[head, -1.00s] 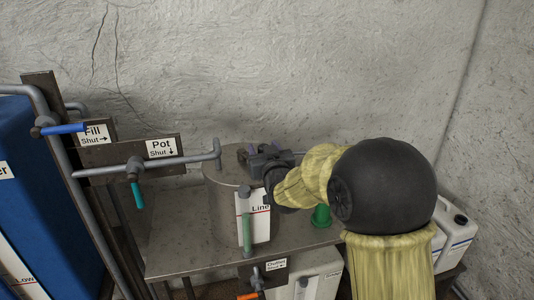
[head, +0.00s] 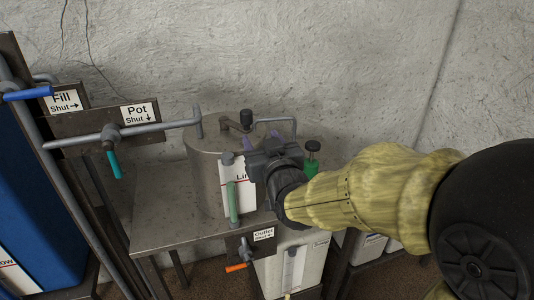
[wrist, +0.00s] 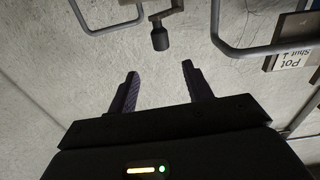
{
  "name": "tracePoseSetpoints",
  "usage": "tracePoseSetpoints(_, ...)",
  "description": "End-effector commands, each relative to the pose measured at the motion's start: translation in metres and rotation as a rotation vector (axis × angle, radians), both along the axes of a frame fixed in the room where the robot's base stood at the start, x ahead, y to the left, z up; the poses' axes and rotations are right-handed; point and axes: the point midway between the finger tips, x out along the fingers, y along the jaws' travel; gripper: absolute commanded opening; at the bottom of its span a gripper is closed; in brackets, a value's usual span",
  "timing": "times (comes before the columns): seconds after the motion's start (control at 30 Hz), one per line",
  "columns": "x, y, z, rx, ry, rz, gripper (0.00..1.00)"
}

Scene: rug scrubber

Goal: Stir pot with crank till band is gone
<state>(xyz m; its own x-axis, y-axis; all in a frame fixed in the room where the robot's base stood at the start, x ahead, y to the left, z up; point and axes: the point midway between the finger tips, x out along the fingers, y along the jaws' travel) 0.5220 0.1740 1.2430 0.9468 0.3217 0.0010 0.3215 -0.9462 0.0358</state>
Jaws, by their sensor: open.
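The pot (head: 203,172) is a grey metal cylinder on a metal bench. Its crank has a black upright knob (head: 246,118) above the lid, behind my gripper; the knob also shows in the wrist view (wrist: 160,39), hanging from the crank arm (wrist: 168,14). My gripper (head: 262,138) is open and empty over the pot's front right side. In the wrist view its two purple fingers (wrist: 160,70) point toward the knob and are apart from it. A sight tube with green content (head: 233,202) stands beside the white "Line" label (head: 241,178), partly hidden by my gripper. I cannot make out a band.
A grey pipe with a teal-handled Pot valve (head: 113,163) reaches the pot from the left. A bent grey pipe (head: 277,121) stands behind my gripper. An orange Outlet handle (head: 237,267) is below. The left bench top is clear.

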Motion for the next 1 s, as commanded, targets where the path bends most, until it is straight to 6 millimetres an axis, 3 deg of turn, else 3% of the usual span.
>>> tracePoseSetpoints(0.1,-0.017,-0.006,-0.001,0.001,-0.002,-0.001,0.50)
tracePoseSetpoints(0.3,-0.030,-0.011,-0.001,-0.001,0.000,-0.001,0.50)
tracePoseSetpoints(0.87,-0.030,-0.011,-0.001,-0.002,0.003,-0.001,0.50)
tracePoseSetpoints(1.0,-0.028,-0.020,-0.012,-0.021,0.068,-0.018,0.50)
